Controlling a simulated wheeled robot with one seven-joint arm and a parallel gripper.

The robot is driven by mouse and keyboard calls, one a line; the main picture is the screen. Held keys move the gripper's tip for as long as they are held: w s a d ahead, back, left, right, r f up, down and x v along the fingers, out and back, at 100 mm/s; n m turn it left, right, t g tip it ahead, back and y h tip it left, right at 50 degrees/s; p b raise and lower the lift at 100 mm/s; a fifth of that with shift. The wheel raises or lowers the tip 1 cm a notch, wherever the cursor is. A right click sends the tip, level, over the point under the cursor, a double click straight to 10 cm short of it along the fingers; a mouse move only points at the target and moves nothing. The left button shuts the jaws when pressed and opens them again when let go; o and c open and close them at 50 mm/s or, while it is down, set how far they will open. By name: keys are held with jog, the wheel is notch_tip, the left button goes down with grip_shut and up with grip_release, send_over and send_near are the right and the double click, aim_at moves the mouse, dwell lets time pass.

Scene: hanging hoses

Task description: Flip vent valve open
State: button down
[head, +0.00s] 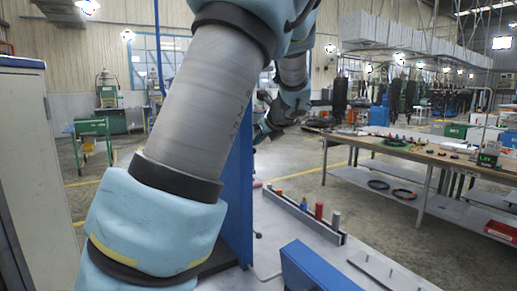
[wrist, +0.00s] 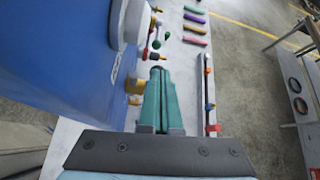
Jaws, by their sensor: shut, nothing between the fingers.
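A blue upright panel (wrist: 70,45) fills the left of the wrist view and bears brass fittings (wrist: 134,86) along its right side. A small lever-like part with a red tip (wrist: 145,54) and a stem with a green tip (wrist: 167,35) stick out above them. I cannot tell which of these is the vent valve. My gripper (wrist: 160,72) has teal fingers, shut and empty, just right of the brass fittings and below the red tip. In the head view the blue panel (head: 238,190) is mostly behind my arm, and the valve parts are hidden.
A narrow rack (wrist: 208,95) with small coloured items runs right of my gripper. Several coloured bars (wrist: 194,28) lie beyond on the grey bench. A workbench (head: 430,160) with coiled hoses stands at the right. Open floor (head: 290,160) lies between.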

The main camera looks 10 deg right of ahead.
jog(key=d+b+v, duration=0.1)
jog(key=v, duration=0.7)
jog(key=shift+s+f+h+b, duration=0.2)
jog(key=shift+s+h+b, duration=0.1)
jog(key=shift+d, duration=0.1)
